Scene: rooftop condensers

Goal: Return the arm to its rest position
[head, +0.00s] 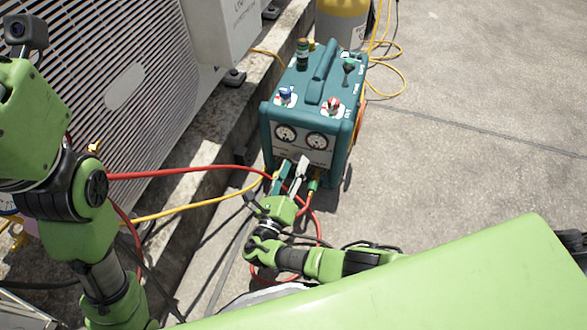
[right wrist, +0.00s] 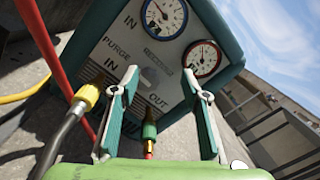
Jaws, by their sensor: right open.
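My right gripper (head: 291,174) is open in front of the lower front panel of a teal recovery machine (head: 328,83). The right wrist view shows its two fingers (right wrist: 160,82) spread apart with nothing held between them. Behind the gap is a grey knob (right wrist: 150,76) on the panel, between the IN and OUT markings. I cannot tell whether a fingertip touches the panel. My right arm (head: 325,263) reaches in from the lower right, bent low near the ground. My left arm (head: 75,200) stands raised at the left; its gripper is not visible.
A condenser (head: 125,90) stands left; concrete (head: 470,130) is clear right.

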